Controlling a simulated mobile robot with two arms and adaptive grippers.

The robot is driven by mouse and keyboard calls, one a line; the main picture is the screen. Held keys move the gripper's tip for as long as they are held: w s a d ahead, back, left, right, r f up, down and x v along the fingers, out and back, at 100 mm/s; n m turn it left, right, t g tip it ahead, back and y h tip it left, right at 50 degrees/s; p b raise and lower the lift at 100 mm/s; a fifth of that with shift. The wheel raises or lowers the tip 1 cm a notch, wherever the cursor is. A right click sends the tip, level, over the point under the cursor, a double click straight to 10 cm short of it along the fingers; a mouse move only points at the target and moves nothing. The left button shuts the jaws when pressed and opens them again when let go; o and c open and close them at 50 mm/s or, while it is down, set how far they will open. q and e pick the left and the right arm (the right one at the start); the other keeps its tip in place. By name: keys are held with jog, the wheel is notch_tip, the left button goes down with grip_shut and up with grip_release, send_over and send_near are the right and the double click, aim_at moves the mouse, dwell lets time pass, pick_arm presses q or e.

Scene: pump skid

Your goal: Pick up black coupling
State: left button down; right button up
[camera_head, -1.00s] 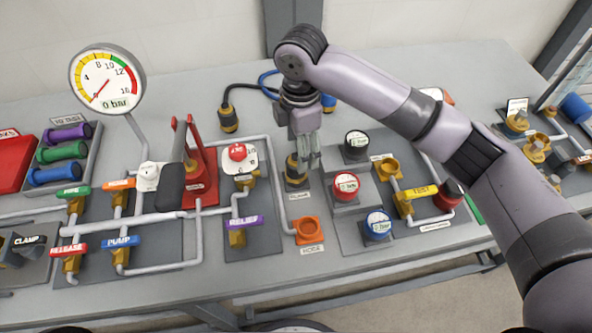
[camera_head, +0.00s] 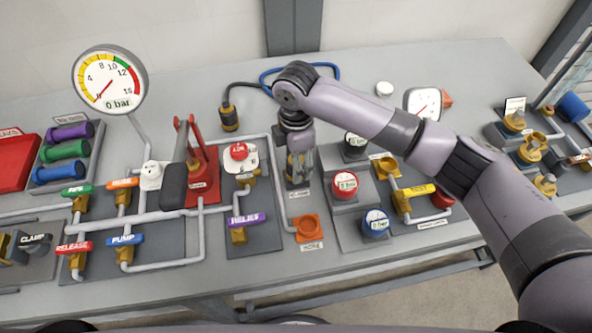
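A black coupling with a brass-coloured band (camera_head: 293,176) stands upright in a small grey holder at the middle of the bench. My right gripper (camera_head: 300,168) comes down on it from above, with its fingers beside the coupling. The fingers hide most of the coupling, and I cannot tell whether they press on it. A second black coupling with a brass band (camera_head: 229,119) stands on the bench behind and to the left, on the end of a black hose. My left gripper is not in view.
A red hand pump (camera_head: 203,180) and a relief gauge block stand left of the gripper. Black, red (camera_head: 345,184) and blue (camera_head: 376,223) capped gauges stand close on its right. An orange home port (camera_head: 307,227) lies in front. A blue hose (camera_head: 330,72) curves behind the arm.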

jog(key=c, duration=1.1)
notch_tip(320, 180, up, 20)
jog(key=shift+r+b, duration=0.1)
jog(key=shift+b, duration=0.7)
